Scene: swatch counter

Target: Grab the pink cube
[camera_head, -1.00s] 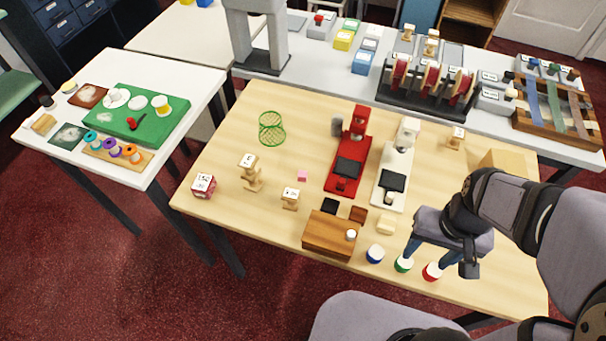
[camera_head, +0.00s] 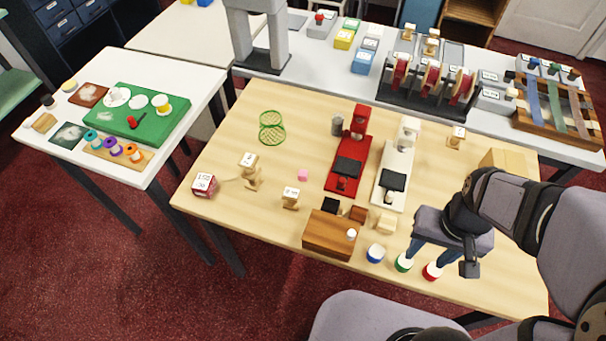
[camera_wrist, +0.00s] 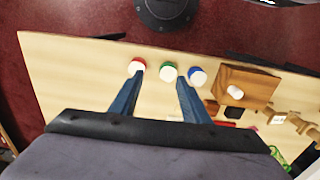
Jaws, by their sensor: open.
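The pink cube (camera_head: 303,175) lies on the wooden table, left of the red machine and behind the brown wooden box. It also shows small in the wrist view (camera_wrist: 252,128). My gripper (camera_head: 419,259) is at the table's front right, well to the right of the cube and nearer the front. Its two blue fingers (camera_wrist: 160,92) are spread and nothing is between them. They hang above or close to the green-banded and red-banded pots; I cannot tell the exact height.
A brown wooden box (camera_head: 330,235), a blue-banded pot (camera_head: 375,253), a green-banded pot (camera_head: 403,262) and a red-banded pot (camera_head: 432,271) line the front. The red machine (camera_head: 347,168) and white machine (camera_head: 393,181) stand behind. Wooden stands (camera_head: 250,172) are left of the cube.

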